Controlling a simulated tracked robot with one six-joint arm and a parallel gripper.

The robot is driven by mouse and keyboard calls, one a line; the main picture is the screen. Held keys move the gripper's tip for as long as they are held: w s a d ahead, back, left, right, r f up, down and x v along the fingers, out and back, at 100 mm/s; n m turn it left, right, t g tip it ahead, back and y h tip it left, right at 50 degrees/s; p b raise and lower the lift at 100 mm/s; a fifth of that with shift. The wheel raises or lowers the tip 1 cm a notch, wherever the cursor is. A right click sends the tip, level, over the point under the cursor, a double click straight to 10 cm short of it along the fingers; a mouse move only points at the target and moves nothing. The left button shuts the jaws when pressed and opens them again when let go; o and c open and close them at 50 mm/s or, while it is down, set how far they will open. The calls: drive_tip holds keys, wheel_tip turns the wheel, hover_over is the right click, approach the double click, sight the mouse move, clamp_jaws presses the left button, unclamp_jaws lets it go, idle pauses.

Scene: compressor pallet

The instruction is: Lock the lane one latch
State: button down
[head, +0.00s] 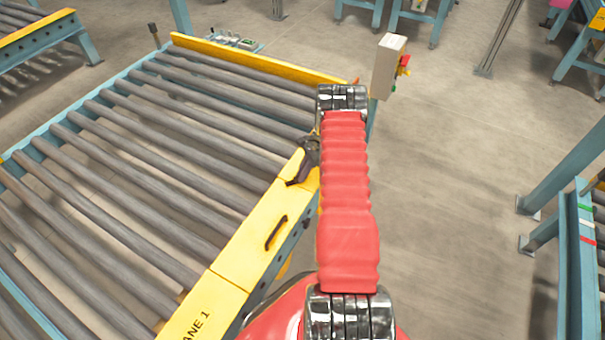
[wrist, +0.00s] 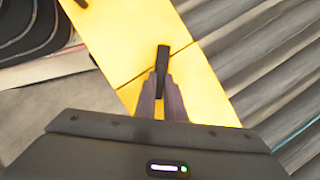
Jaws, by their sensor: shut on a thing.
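The lane one conveyor has a yellow side rail (head: 240,262), with "ANE 1" readable at its near end in the head view. My gripper (head: 296,178) is low over this rail, partly hidden by my red arm. In the wrist view my gripper (wrist: 161,82) is shut on a short black latch handle (wrist: 162,55), which stands over the yellow rail (wrist: 205,88) near a seam. The handle's tip shows beyond the fingers; its base is hidden. I cannot tell its locked or unlocked position.
Grey rollers (head: 150,180) fill the lane left of the rail. A dark elongated slot or bar (head: 276,232) is on the rail, nearer than my gripper. A grey control box (head: 388,65) with a red button stands beyond my arm. The floor (head: 450,160) at right is clear.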

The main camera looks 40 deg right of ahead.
drive_tip(key=n, duration=0.2)
drive_tip(key=n+g, duration=0.1)
drive_tip(key=shift+w+d+r+n, duration=0.1)
drive_tip(key=shift+w+d+n, duration=0.15)
drive_tip(key=shift+n, duration=0.15)
drive_tip(key=n+g, duration=0.1)
drive_tip(key=n, duration=0.3)
drive_tip(key=shift+w+g, duration=0.1)
drive_tip(key=shift+g, duration=0.3)
drive_tip(key=shift+r, duration=0.1)
drive_tip(key=c, duration=1.8)
unclamp_jaws()
drive_tip(key=shift+a, duration=0.15)
drive_tip(key=shift+c, duration=0.2)
drive_tip(key=v, duration=1.3)
drive_tip(key=shift+r, duration=0.2)
drive_tip(key=shift+w, duration=0.1)
